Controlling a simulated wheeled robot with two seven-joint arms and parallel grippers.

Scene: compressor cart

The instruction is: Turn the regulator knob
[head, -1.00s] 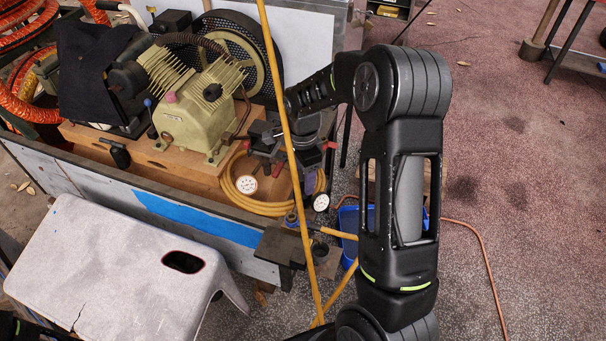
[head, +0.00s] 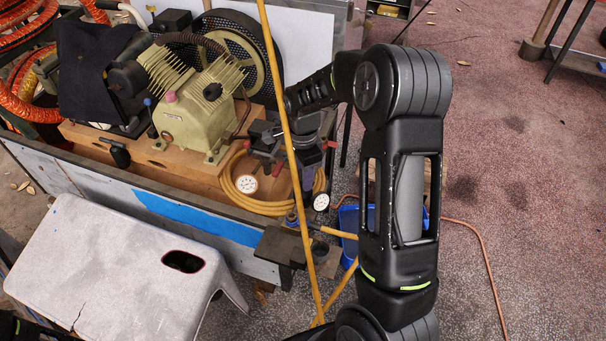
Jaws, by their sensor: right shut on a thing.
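My right gripper (head: 270,158) reaches over the compressor cart's right end, with its fingers pointing left and down. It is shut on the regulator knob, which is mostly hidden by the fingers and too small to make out. Two white-faced gauges show close by: one gauge (head: 247,184) is below left of the gripper, the other gauge (head: 321,202) below right. The cream compressor (head: 194,118) stands on a wooden board just left of the gripper. My left gripper does not show.
A thin yellow pole (head: 304,232) crosses in front of my right wrist. A coiled yellow hose (head: 236,199) lies below the gripper. A grey step stool (head: 110,262) stands before the cart (head: 150,203). A blue bin (head: 349,220) is on the floor behind my right arm.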

